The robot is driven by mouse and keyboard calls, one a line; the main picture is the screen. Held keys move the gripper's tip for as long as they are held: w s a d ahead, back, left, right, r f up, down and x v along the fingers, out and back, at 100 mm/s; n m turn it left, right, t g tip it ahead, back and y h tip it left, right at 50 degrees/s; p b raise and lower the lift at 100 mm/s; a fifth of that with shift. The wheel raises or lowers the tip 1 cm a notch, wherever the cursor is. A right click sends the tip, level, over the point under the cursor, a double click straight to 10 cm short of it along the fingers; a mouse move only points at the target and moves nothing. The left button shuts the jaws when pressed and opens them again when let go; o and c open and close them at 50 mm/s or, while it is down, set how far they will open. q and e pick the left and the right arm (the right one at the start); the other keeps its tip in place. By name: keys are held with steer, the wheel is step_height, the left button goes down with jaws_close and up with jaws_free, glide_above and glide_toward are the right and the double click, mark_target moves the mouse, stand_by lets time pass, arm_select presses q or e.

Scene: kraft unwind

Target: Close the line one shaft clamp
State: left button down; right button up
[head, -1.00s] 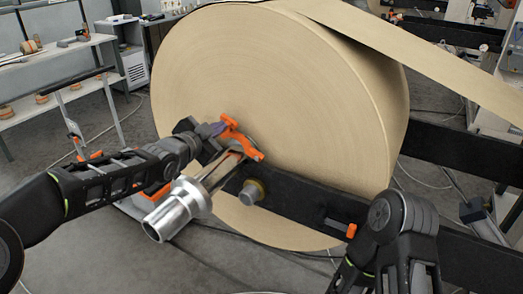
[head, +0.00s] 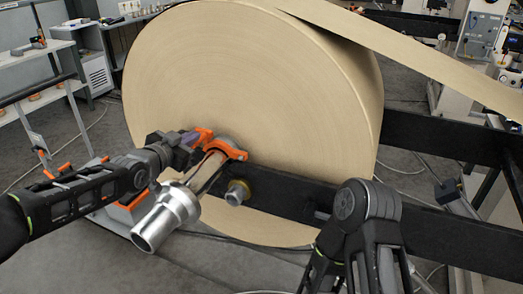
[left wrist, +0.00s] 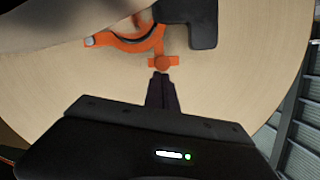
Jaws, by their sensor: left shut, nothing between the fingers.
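The orange shaft clamp (head: 236,151) sits at the silver shaft (head: 165,217), close to the face of the big kraft roll (head: 240,80). Its orange band arches over the top of the shaft, with an orange end at the left. My left gripper (head: 196,139) is shut and empty beside that left end. In the left wrist view the clamp's orange arc (left wrist: 128,44) and a small orange tab (left wrist: 163,63) show. The shut fingertips (left wrist: 162,79) are just below the tab; I cannot tell whether they touch it. The clamp's underside is hidden. My right gripper is out of view.
A black beam (head: 290,194) runs right from the clamp, with a brass-coloured knob (head: 237,192) on it. The paper web (head: 420,38) stretches off to the upper right. White shelves (head: 52,72) stand at the left.

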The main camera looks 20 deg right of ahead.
arm_select(q)
steer(key=shift+f, duration=0.15)
steer(key=s+a+r, duration=0.5)
steer(key=s+r, duration=0.1)
steer(key=s, duration=0.2)
steer(key=shift+r+p, duration=0.3)
steer(key=shift+p, duration=0.1)
stand_by(0.3)
steer(key=shift+s+a, duration=0.1)
